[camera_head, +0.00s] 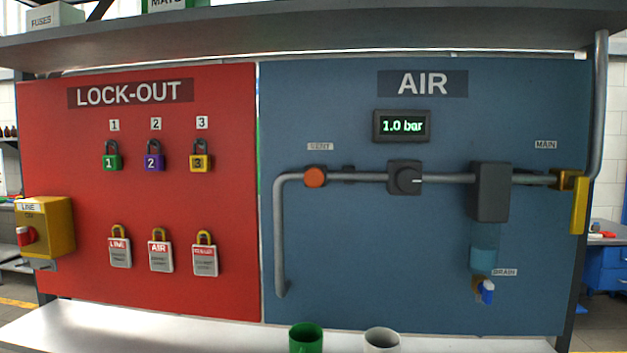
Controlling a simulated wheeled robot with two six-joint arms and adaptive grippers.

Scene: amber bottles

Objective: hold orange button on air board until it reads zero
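The blue AIR board (350,260) fills the right half of the head view. Its round orange button (315,177) sits on the grey pipe at the board's left, under the VENT label (320,146). The digital display (402,126) above it reads 1.0 bar in green. Neither gripper shows in the head view, and nothing touches the button.
A yellow handle (578,205) hangs at the right. Left is the red LOCK-OUT board (70,200). A green cup (306,338) and a white cup (381,340) stand on the bench.

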